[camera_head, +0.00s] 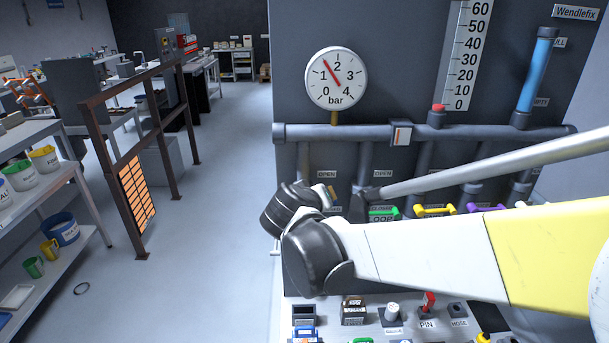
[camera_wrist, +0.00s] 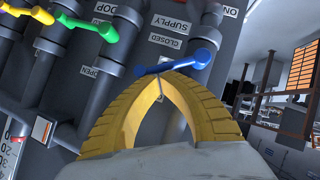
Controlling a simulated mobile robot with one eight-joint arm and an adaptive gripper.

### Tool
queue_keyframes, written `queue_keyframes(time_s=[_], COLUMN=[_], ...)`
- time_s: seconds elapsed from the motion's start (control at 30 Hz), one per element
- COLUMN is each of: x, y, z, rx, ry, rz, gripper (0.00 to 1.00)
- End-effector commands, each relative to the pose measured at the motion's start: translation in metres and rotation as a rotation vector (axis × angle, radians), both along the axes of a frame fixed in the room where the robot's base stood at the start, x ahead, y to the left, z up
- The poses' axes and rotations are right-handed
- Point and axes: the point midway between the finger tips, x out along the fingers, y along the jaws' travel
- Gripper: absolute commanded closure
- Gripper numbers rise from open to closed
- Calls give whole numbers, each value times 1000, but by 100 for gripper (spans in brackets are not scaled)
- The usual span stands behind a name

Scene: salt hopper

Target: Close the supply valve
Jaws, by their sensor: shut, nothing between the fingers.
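The blue valve lever (camera_wrist: 172,66) lies across the picture in the wrist view, with its knob end at the right. My gripper (camera_wrist: 178,76) has yellow fingers that meet in an arch, shut and empty, with the tips right at the lever. I cannot tell whether they touch it. The fingers partly hide the lever's pipe.
The green lever (camera_head: 383,211), yellow lever (camera_head: 434,210) and purple lever (camera_head: 486,208) stand to the right. The pressure gauge (camera_head: 336,78) reads between 1 and 2 bar. A bench (camera_head: 378,325) with small items is below.

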Motion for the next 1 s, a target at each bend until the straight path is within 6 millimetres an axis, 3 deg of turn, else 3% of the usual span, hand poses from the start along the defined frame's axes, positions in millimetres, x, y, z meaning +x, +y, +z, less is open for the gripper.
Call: queue_keyframes(time_s=[0.5,1.0], x=[-1,-1], y=[-21,-24], z=[-22,-30], rx=[414,415], ry=[-15,-13], rz=[-3,0], gripper=[100,100])
